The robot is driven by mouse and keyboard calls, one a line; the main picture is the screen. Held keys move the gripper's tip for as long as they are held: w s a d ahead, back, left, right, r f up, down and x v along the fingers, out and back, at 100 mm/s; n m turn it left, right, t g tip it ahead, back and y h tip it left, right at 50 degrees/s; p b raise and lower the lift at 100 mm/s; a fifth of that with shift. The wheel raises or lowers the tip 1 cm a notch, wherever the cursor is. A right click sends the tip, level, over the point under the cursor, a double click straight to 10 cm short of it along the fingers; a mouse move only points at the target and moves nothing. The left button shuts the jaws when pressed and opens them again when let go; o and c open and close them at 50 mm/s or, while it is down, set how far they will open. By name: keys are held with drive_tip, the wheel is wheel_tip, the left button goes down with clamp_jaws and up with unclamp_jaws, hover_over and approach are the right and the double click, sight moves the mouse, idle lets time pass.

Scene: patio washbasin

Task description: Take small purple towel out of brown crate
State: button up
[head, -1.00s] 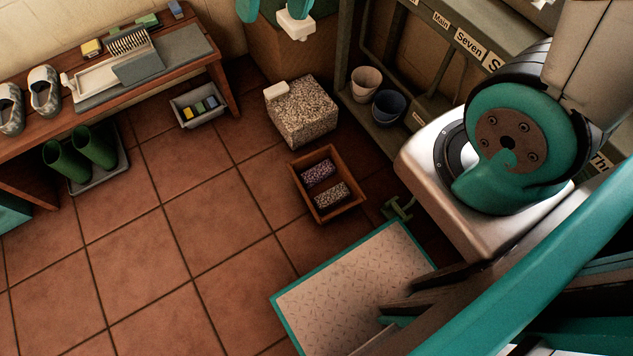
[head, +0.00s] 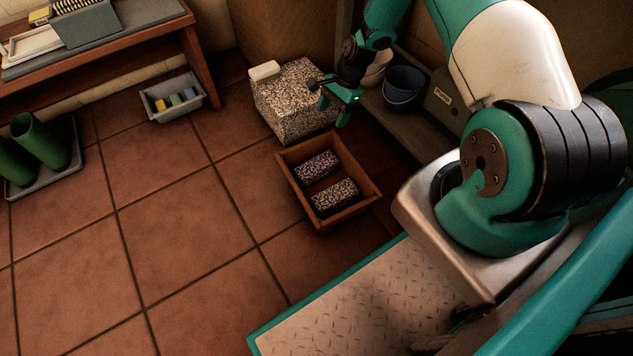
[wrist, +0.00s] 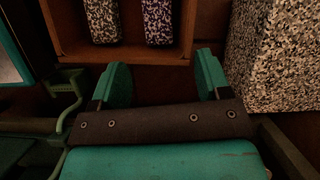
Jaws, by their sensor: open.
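The brown crate (head: 364,205) stands on the tiled floor and is open at the top. The small purple towel (head: 316,167) is a dark speckled roll or block inside it, on the side nearer the pebbled block. A beige-and-black speckled towel (head: 335,196) lies beside it. My gripper (head: 333,108) is open and empty, in the air near the crate's far end. In the wrist view, my open fingers (wrist: 161,75) point toward the crate wall (wrist: 130,54). The purple towel (wrist: 158,20) and the beige one (wrist: 102,20) show behind that wall, partly cut off by the frame.
A pebbled block (head: 300,98) with a white bar (head: 264,70) on it stands close beside the crate. A dark blue pot (head: 403,88) is on the shelf behind. A grey bin (head: 160,107) sits by the bench. The floor left of the crate is clear.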

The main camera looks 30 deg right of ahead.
drive_tip(key=m+b, duration=0.1)
drive_tip(key=b, duration=0.1)
approach(319, 164)
drive_tip(key=b+x, duration=0.5)
drive_tip(key=shift+w+d+f, duration=0.1)
drive_tip(key=shift+f, duration=0.25)
drive_tip(key=b+x, duration=0.4)
drive_tip(key=x, duration=0.2)
drive_tip(key=shift+b, duration=0.3)
drive_tip(key=shift+r, duration=0.15)
drive_tip(key=c, duration=0.7)
drive_tip(key=shift+o, duration=0.2)
drive_tip(key=shift+r, duration=0.15)
